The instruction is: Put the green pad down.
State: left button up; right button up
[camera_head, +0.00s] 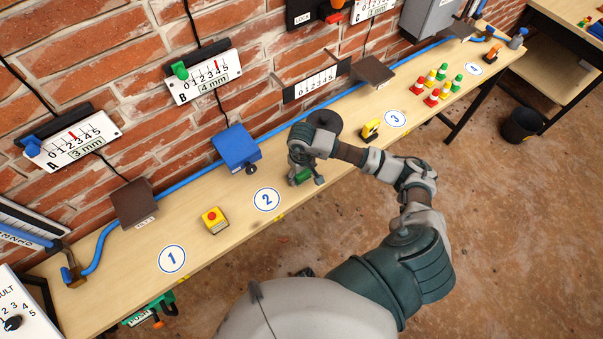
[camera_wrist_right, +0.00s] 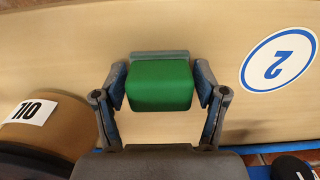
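The green pad (camera_head: 303,176) is a small block between the fingers of my right gripper (camera_head: 305,180), low over the wooden bench just right of the round "2" mark (camera_head: 266,199). In the right wrist view the pad (camera_wrist_right: 158,86) sits between the two fingers of the gripper (camera_wrist_right: 160,92), which press on its left and right sides. A blue-grey strip (camera_wrist_right: 160,55) shows along the pad's far edge. I cannot tell whether the pad touches the bench. My left gripper is not in view.
A round thing labelled OIL (camera_wrist_right: 38,112) stands close by the gripper. A blue box (camera_head: 237,147) and a yellow box with a red button (camera_head: 214,220) are left of it; a yellow object (camera_head: 370,129) is right. The bench (camera_head: 335,186) has bare wood near its front edge.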

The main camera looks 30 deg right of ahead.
jog(key=shift+o, duration=0.3)
jog(key=shift+r, duration=0.2)
notch_tip(320, 180, up, 12)
jog(key=shift+f+b, duration=0.1)
jog(key=shift+b, duration=0.4)
